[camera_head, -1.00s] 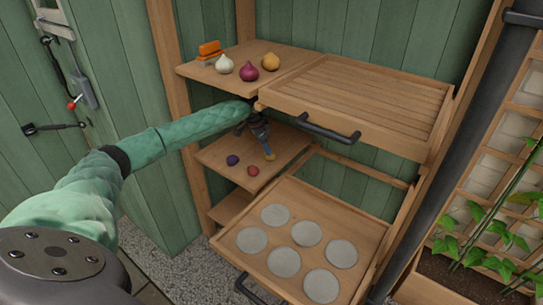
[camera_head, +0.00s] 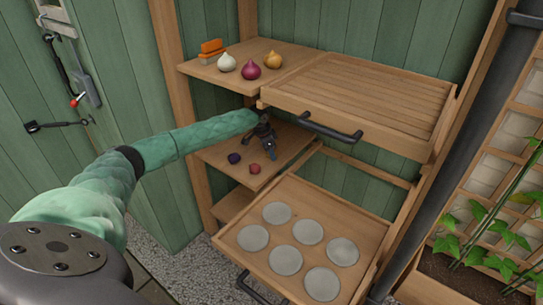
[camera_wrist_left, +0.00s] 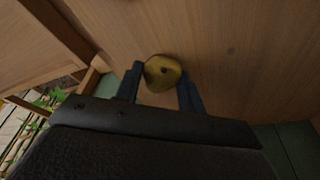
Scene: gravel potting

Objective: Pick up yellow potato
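The yellow potato (camera_wrist_left: 163,72) lies on the wooden middle shelf in the left wrist view. It sits between and slightly beyond the tips of my left gripper's dark blue fingers (camera_wrist_left: 161,78). The fingers are spread on either side of it. Whether either one touches it is hard to tell. In the head view my left gripper (camera_head: 268,150) is low over the middle shelf (camera_head: 228,153) and hides the potato. My right gripper is out of view.
A dark purple potato (camera_head: 234,158) and a red potato (camera_head: 255,169) lie nearby on the same shelf. The upper shelf (camera_head: 205,70), close above the gripper, holds several onions. A pulled-out tray (camera_head: 228,238) with grey discs is below.

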